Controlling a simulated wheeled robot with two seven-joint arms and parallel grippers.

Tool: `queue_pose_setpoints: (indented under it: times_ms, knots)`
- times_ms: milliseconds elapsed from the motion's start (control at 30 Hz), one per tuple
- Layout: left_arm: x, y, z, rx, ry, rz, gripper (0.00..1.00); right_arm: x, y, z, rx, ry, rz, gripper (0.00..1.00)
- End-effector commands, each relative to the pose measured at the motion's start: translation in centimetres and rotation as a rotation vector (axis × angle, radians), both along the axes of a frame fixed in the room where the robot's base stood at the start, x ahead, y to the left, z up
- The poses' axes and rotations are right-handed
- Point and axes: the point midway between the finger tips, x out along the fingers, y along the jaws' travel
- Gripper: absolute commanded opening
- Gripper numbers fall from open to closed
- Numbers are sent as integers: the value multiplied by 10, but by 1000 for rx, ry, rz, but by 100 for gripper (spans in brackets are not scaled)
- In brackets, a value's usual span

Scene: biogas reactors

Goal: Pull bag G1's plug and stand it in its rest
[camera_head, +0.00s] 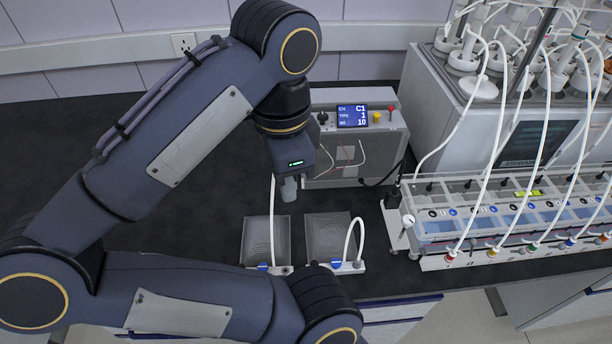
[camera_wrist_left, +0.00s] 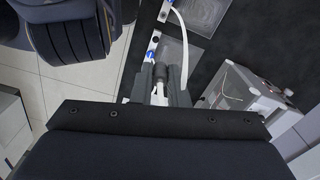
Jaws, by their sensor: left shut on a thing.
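My left gripper (camera_head: 290,190) is above the back edge of the left grey bag (camera_head: 268,240), in front of the control box. A white tube (camera_head: 273,210) rises from the left bag's front bar to the gripper. The right bag (camera_head: 328,236) has its white tube (camera_head: 349,238) looped down to its own front bar. Blue valves (camera_head: 262,267) sit on the bars. I cannot read which bag is G1. My right gripper is not in view.
The control box (camera_head: 358,140) with a small screen stands close behind my left gripper. A clear-topped rack (camera_head: 510,215) with several white tubes is at the right, with a reactor unit behind it. The dark bench (camera_head: 190,220) is clear left of the bags.

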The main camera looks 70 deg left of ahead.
Motion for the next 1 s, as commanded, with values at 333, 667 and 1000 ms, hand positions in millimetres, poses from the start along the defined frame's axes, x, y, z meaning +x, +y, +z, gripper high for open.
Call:
queue_pose_setpoints:
  times_ms: [333, 667, 1000]
  knots:
    - [-15, 8, 0, 0, 1, 0, 0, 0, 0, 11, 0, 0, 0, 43]
    - [-15, 8, -4, 0, 1, 0, 0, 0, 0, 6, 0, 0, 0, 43]
    - [-15, 8, -25, 0, 1, 0, 0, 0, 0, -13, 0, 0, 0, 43]
